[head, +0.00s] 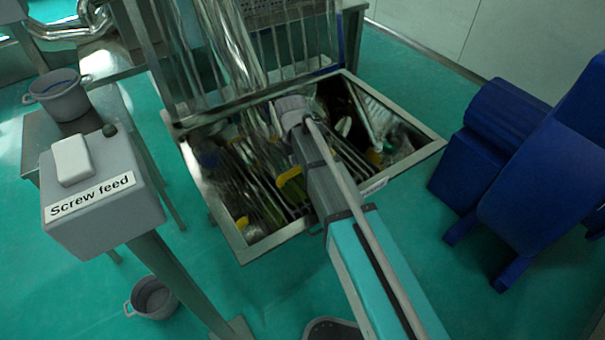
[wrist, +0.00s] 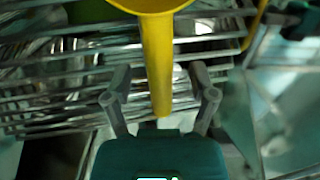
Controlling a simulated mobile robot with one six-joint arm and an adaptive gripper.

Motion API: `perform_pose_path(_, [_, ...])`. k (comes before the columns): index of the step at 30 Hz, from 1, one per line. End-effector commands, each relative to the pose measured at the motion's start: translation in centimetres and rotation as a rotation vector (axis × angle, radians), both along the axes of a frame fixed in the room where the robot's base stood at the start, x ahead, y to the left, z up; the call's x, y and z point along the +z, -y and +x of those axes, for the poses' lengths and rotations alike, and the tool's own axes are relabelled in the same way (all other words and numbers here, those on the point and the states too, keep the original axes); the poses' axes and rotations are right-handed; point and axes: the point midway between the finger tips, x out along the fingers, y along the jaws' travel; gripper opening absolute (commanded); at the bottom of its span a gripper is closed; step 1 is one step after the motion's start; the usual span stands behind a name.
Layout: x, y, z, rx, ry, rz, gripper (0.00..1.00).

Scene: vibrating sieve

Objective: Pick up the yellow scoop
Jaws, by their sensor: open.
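The yellow scoop (wrist: 158,60) is in the wrist view, with its bowl at the top edge and its handle pointing down toward my gripper. My gripper (wrist: 160,76) is open, with one finger on each side of the handle and a visible gap on both sides. The handle's end lies close to the gripper body. In the head view my arm reaches over the metal bin and hides the gripper. Yellow patches show in the bin there, but I cannot tell which is the scoop.
The metal-framed bin (head: 436,146) holds metal racks (wrist: 60,85) and clutter. A screw feed box (head: 100,205) stands at the left, with a pot (head: 60,98) behind it and another pot (head: 152,298) on the floor. Blue machinery (head: 545,170) stands at the right.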

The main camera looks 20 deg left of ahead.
Motion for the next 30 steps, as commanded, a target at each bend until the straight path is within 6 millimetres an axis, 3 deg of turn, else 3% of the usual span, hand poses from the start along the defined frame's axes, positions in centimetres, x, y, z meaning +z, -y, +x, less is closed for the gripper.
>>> perform_pose_path(6, [-1.48,0.22,-0.18,0.000,-0.001,-0.001,0.74])
perform_pose_path(26, [-1.54,0.20,-0.22,0.001,0.000,-0.001,0.74])
perform_pose_path(27, [-1.54,0.19,-0.23,0.001,0.000,-0.001,0.72])
perform_pose_path(30, [-1.54,0.19,-0.24,0.001,0.000,-0.001,0.53])
